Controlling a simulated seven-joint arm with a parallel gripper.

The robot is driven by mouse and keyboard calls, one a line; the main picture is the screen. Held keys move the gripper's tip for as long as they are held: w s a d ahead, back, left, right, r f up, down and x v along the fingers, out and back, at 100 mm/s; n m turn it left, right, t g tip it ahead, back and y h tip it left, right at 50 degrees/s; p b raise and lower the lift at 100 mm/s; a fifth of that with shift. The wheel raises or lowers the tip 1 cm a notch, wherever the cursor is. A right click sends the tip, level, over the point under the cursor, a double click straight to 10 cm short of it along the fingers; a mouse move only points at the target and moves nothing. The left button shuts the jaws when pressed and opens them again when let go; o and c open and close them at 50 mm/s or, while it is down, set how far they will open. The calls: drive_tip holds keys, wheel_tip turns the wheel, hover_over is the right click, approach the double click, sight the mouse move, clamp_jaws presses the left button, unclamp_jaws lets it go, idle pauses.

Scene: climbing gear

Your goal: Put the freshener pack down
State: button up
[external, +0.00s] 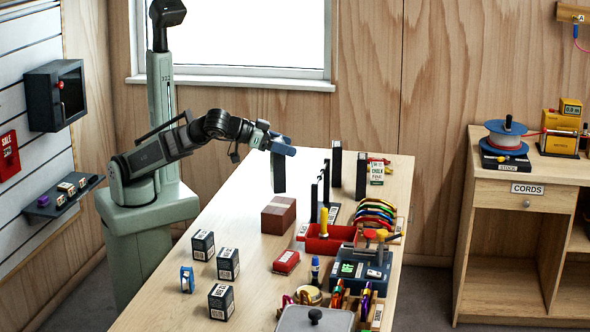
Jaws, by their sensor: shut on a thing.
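My gripper (284,149) is at the far end of the table, above its surface, with its blue fingers shut on a dark, narrow, upright pack. This held pack (279,175) hangs down from the fingers behind the brown box. I take it to be the freshener pack; no label on it can be read from here. Whether its lower end touches the table is hard to tell.
A brown box (278,215) stands in front of the held pack. Dark upright stands (325,183) and a red tray (327,240) are to the right. Several black labelled boxes (228,263) stand at the near left. Bare tabletop (235,208) lies left of the brown box.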

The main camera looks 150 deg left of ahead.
drive_tip(key=shift+s+a+r+n+g+y, duration=0.7)
drive_tip(key=shift+s+a+n+g, duration=1)
drive_tip(key=shift+s+n+g, duration=1)
wheel_tip(320, 180, down, 9)
drive_tip(key=m, duration=0.1)
drive_tip(key=shift+s, duration=0.25)
drive_tip(key=shift+f, duration=0.25)
drive_tip(key=o, duration=1.3)
drive_tip(key=shift+o, duration=0.2)
drive_tip(key=v, duration=1.2)
drive_tip(key=shift+s+r, duration=0.15)
drive_tip(key=shift+r, duration=0.15)
